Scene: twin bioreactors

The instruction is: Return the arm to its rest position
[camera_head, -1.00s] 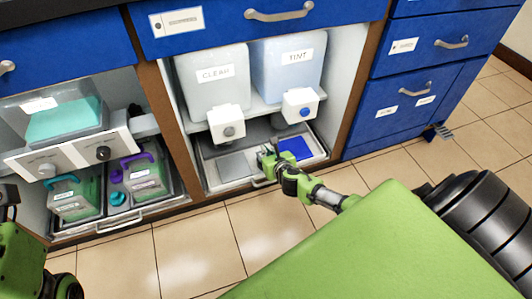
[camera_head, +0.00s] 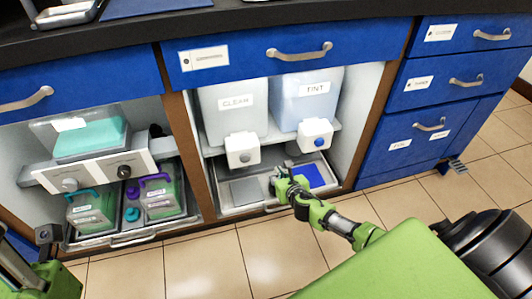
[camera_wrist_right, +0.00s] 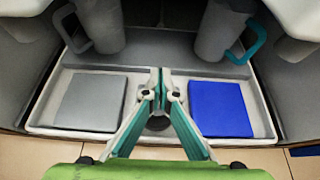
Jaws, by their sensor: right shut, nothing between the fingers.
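My right gripper (camera_head: 283,183) is low in the open cabinet bay, over the front middle of a pull-out tray (camera_head: 238,208). In the right wrist view its fingers (camera_wrist_right: 162,84) meet at the tips, with nothing between them. They lie between a grey pad (camera_wrist_right: 90,102) and a blue pad (camera_wrist_right: 219,108), both flat in the tray. Whether the fingers touch the tray cannot be told. Part of my left arm (camera_head: 50,280) shows at the lower left; its fingers are not seen.
Tanks marked CLEAR (camera_head: 233,108) and TINT (camera_head: 309,97) stand above the tray, with valve boxes (camera_head: 242,150) in front. Jugs (camera_head: 160,200) stand in the left bay. Blue drawers (camera_head: 440,90) are at right. Clear tiled floor (camera_head: 205,262) lies before the cabinet.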

